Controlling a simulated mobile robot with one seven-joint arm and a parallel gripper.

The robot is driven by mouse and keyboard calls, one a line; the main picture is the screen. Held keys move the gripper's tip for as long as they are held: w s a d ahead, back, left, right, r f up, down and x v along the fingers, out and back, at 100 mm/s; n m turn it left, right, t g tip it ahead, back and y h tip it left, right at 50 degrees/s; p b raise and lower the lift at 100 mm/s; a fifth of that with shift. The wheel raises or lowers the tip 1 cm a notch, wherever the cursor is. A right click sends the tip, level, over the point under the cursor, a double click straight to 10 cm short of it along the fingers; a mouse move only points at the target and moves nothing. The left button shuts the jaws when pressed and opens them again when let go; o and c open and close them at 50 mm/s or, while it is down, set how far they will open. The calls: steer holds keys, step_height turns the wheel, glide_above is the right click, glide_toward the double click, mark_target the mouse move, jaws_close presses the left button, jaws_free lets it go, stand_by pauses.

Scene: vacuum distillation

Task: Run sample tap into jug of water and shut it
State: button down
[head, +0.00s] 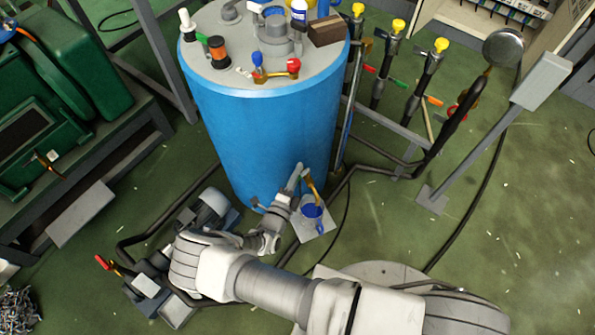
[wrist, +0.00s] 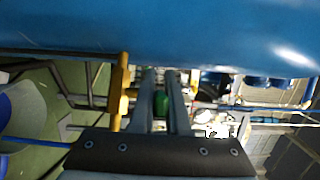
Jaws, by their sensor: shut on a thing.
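The brass sample tap (head: 311,184) sticks out low on the front of the big blue tank (head: 262,130). It shows as a yellow brass pipe (wrist: 121,92) in the wrist view, just left of my fingers. A blue jug (head: 311,213) stands below the tap on a pale square plate. My gripper (head: 297,174) is at the tap. In the wrist view my gripper (wrist: 162,88) is shut on a small green piece (wrist: 161,103), which looks like the tap's handle. Whether water runs, and the jug's level, cannot be told.
A pump-like unit (head: 207,212) stands on the floor left of the tank. Black hoses run around the tank's foot. Several yellow-capped valves (head: 398,27) stand on a rack to the right. A grey post (head: 480,160) stands further right, with open green floor around it.

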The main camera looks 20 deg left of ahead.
stand_by(0.5)
steer(key=m+h+b, duration=0.1)
steer(key=h+b, duration=0.1)
steer(key=b, duration=0.1)
steer(key=w+m+h+b, duration=0.1)
steer(key=m+h+b, duration=0.1)
steer(key=b, duration=0.1)
steer(key=shift+a+g+h, duration=0.2)
steer(key=shift+g+h, duration=0.2)
steer(key=c, duration=0.9)
jaws_free()
steer(key=shift+s, duration=0.1)
steer(key=p+v, duration=0.1)
steer(key=v, duration=1.6)
steer(key=shift+s+p, duration=0.15)
steer(key=shift+p, duration=0.2)
